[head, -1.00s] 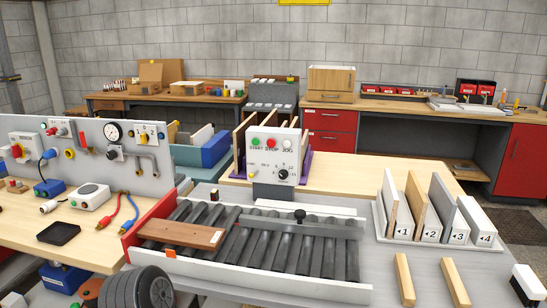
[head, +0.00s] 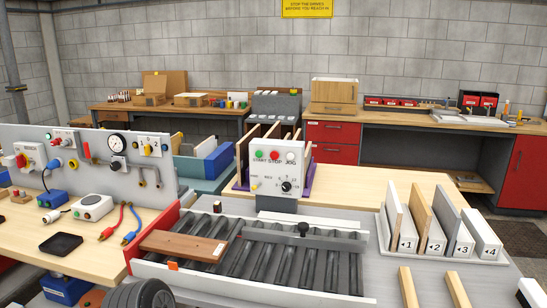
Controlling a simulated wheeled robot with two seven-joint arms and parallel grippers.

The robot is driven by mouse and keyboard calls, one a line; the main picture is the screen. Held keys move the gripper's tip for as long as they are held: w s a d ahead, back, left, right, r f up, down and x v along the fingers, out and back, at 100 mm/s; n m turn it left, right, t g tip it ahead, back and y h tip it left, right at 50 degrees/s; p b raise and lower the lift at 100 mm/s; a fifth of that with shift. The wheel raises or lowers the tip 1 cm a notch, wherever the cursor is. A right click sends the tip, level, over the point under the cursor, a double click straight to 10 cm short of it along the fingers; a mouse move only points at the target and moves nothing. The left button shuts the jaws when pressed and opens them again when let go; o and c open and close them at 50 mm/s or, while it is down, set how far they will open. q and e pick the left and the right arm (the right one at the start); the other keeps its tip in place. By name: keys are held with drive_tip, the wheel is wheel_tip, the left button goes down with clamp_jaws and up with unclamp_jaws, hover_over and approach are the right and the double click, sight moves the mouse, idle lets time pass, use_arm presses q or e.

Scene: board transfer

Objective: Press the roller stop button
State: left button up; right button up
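A white control box (head: 272,182) stands upright behind the roller conveyor (head: 300,292), near the middle of the head view. Its red STOP button (head: 274,155) sits between the green START button (head: 259,155) and the white JOG button (head: 291,157). A black dial (head: 286,187) is below. A brown board (head: 184,244) with a white label lies on the left part of the rollers. I cannot tell whether the rollers turn. Neither of my grippers is in view.
A rack with numbered upright boards (head: 438,232) stands right of the conveyor. Two wooden bars (head: 456,290) lie in front of it. A panel with a gauge (head: 117,145) stands on the left bench. A yellow sign (head: 307,8) hangs on the back wall.

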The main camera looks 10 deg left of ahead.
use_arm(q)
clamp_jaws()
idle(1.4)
